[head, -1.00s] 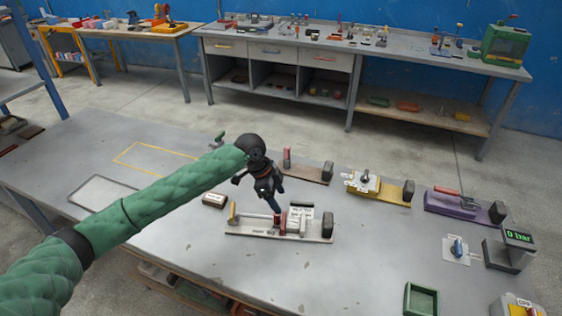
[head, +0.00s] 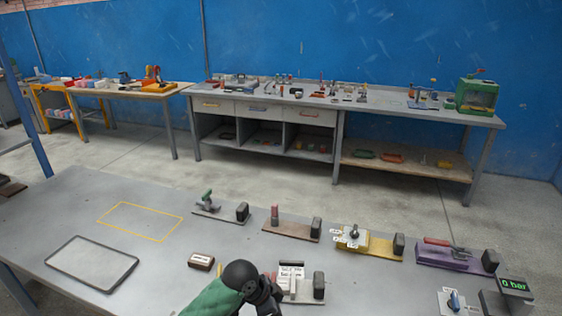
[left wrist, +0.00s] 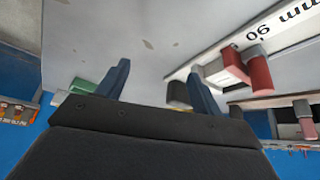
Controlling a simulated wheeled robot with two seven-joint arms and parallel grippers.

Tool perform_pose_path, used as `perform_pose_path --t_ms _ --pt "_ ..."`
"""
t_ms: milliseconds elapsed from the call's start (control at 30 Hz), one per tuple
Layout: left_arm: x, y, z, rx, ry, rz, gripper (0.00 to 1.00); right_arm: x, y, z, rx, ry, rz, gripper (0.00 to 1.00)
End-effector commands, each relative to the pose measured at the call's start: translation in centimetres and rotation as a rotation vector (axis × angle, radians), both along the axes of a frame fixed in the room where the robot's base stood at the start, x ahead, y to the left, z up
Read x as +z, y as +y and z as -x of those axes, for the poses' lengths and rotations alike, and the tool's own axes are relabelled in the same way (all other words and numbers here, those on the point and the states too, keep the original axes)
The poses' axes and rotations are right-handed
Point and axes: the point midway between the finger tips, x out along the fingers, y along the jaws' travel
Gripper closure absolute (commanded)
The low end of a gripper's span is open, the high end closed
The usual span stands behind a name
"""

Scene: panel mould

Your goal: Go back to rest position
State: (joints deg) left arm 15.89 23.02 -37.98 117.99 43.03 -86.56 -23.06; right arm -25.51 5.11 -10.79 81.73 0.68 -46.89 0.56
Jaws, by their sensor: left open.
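My left gripper (left wrist: 161,82) shows two dark blue fingers standing well apart in the left wrist view, with nothing between them. In the head view only the black wrist (head: 258,284) and a short piece of green sleeve (head: 212,300) of my left arm show at the bottom edge; the fingers are not clear there. The wrist covers the left part of a grey fixture with a white label (head: 292,278). That fixture also shows in the left wrist view with red blocks (left wrist: 259,75) and a scale strip. My right gripper is not in view.
Fixtures stand in a row behind: a green-handled one (head: 218,210), a brown one (head: 292,229), a yellow one (head: 380,248) and a purple one (head: 450,257). A "0 bar" display (head: 514,286) is at right. A dark-rimmed panel (head: 92,264) and yellow outline (head: 140,220) lie left, with bare table around.

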Motion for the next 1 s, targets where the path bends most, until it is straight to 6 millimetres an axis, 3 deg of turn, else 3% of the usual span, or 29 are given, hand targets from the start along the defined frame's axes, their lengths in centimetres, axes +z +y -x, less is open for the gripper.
perform_pose_path --t_ms 267,467,1000 --pt "-1.7 1.7 4.5 0.204 0.024 0.029 0.33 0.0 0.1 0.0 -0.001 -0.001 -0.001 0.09" --pt "-2.8 4.2 7.6 0.37 0.046 0.028 0.33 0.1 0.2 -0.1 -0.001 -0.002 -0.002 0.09" --pt "-5.3 14.4 17.9 0.859 0.115 -0.066 0.33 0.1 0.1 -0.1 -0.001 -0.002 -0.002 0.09"
